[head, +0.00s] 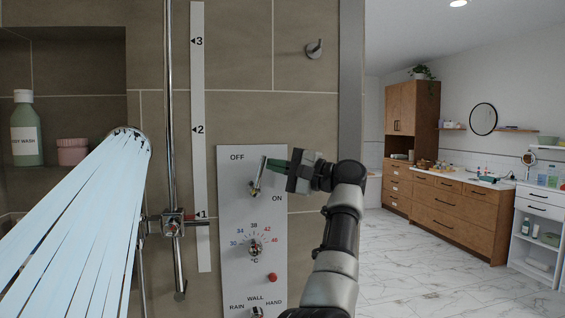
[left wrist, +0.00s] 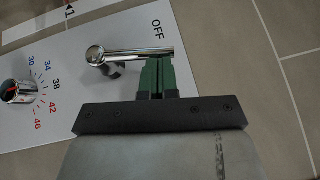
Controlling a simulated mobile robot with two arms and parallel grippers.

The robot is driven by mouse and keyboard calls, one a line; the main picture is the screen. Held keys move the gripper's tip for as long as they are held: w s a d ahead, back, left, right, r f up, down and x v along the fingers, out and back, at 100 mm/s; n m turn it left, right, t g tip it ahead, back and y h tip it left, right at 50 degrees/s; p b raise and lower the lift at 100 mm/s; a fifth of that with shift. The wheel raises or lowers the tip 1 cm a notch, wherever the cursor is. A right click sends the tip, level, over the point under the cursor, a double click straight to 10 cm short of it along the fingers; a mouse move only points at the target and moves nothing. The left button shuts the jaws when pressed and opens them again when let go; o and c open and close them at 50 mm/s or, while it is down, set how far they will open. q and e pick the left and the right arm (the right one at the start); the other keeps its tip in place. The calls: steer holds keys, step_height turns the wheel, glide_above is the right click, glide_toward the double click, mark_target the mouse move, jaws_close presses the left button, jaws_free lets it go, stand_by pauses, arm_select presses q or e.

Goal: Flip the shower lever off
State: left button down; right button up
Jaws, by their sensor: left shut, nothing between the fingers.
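The chrome shower lever (head: 258,178) is on the white control panel (head: 236,225). It points upward with a slight tilt to the right, between the OFF label at upper left and the ON label at lower right. My left gripper (head: 270,163) is shut and empty, its green fingertips at the lever's upper end on the ON side. In the left wrist view, the lever (left wrist: 140,52) runs across just ahead of the shut fingertips (left wrist: 157,62); whether they touch is unclear. Water streams from the shower head (head: 128,134). My right gripper is out of view.
A temperature knob (head: 255,248), a red button (head: 272,277) and a lower selector (head: 257,312) sit below the lever. A chrome rail (head: 170,90) stands left of the panel. A bottle (head: 25,130) and pink jar (head: 72,151) stand in the niche. Open floor lies right.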

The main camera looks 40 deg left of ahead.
arm_select(q)
steer(key=shift+s+a+r+n+h+p, duration=0.45)
steer(key=shift+s+a+h, duration=0.1)
steer(key=shift+h, duration=0.15)
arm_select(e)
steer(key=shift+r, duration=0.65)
arm_select(q)
steer(key=shift+s, duration=0.1)
